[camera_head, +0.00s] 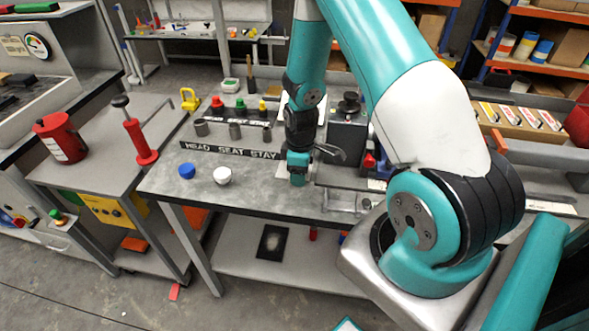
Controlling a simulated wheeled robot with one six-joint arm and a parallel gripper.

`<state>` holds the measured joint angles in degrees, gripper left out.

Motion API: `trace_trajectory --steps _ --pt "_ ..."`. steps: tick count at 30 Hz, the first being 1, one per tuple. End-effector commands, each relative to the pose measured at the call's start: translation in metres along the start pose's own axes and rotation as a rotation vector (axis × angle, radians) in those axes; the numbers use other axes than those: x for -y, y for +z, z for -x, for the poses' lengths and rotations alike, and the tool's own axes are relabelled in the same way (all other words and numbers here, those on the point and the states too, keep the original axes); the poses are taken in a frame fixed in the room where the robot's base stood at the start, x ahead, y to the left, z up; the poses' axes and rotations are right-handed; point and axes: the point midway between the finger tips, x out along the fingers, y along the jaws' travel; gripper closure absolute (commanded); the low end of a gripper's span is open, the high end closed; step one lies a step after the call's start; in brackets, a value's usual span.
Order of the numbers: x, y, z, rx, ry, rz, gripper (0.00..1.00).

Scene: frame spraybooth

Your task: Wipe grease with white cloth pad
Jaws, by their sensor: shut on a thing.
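My gripper (297,181) points down over the grey table (195,190), right of its middle. It is small and dark in this view. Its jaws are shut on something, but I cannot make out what. A round white object (222,175) rests on the table to the left of my gripper, apart from it. I cannot tell whether it is the white cloth pad. A similar blue round object (187,171) sits to its left. I cannot pick out a clear grease patch on the tabletop.
A sign strip (230,150) and several small holders with coloured tops stand behind the white object. A dark box (347,135) stands right of my gripper. A red can (60,137) and red-handled tool (140,145) stand on the left bench. The table's front left is clear.

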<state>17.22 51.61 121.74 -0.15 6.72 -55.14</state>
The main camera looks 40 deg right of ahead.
Motion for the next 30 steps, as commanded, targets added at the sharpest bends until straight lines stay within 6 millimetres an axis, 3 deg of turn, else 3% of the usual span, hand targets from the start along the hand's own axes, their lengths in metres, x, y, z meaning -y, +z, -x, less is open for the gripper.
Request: trace_trajectory --steps 7,18,30 --pt "0.0 0.017 0.002 -0.001 0.001 -0.001 0.6" --pt "-0.001 0.018 0.004 -0.002 0.002 0.0 0.6" --pt "-0.001 0.018 0.044 -0.002 0.002 0.0 0.6"
